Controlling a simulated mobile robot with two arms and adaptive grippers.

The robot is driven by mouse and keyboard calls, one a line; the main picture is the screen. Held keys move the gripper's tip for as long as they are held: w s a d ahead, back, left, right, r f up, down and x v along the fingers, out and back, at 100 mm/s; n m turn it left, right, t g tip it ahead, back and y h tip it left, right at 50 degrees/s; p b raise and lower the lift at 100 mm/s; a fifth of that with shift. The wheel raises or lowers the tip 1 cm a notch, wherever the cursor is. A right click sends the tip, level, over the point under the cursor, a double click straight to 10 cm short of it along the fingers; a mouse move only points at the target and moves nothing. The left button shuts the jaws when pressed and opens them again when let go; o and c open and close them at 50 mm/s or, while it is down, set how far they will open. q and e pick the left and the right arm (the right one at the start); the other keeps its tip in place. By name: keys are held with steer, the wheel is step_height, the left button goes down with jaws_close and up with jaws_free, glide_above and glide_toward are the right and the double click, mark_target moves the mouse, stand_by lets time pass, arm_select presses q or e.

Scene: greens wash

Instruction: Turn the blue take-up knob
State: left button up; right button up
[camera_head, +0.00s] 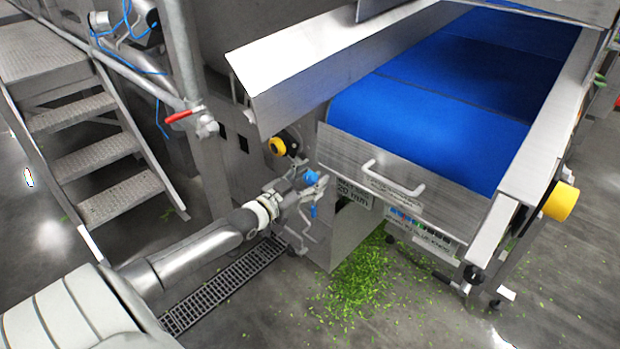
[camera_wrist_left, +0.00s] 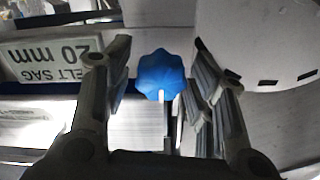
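The blue take-up knob (camera_wrist_left: 162,75) is lobed, with a white mark at its lower edge in the left wrist view. It sits between the two fingers of my left gripper (camera_wrist_left: 160,60), which are spread with a gap on each side of it. In the head view my left gripper (camera_head: 304,197) is at the conveyor's near left corner, by a blue knob (camera_head: 311,177). A second small blue part (camera_head: 314,211) shows just below; I cannot tell what it is. My right gripper is not in view.
A "BELT SAG 20 mm" plate (camera_wrist_left: 55,62) is beside the knob. The conveyor has a blue belt (camera_head: 430,100), a front handle (camera_head: 392,180) and yellow knobs (camera_head: 277,147) (camera_head: 561,201). Steps (camera_head: 95,160) stand left. Green scraps (camera_head: 360,285) and a drain grate (camera_head: 222,288) are on the floor.

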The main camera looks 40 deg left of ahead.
arm_select(q)
steer(key=c, duration=0.7)
steer(key=shift+c, duration=0.2)
steer(key=shift+m, duration=0.3)
steer(key=m+p, duration=0.1)
steer(key=m, duration=0.1)
steer(key=shift+m+p, duration=0.3)
steer(key=shift+p, duration=0.05)
steer(key=m+p, duration=0.1)
steer(key=m, duration=0.3)
steer(key=shift+d+m, duration=0.1)
steer(key=shift+m, duration=0.2)
steer(key=m, duration=0.4)
steer(key=shift+f+m, duration=0.2)
steer(key=shift+m, duration=0.1)
steer(key=m+b, duration=0.1)
steer(key=m, duration=0.4)
steer(key=shift+f+b, duration=0.1)
steer(key=shift+b, duration=0.2)
steer(key=shift+m, duration=0.3)
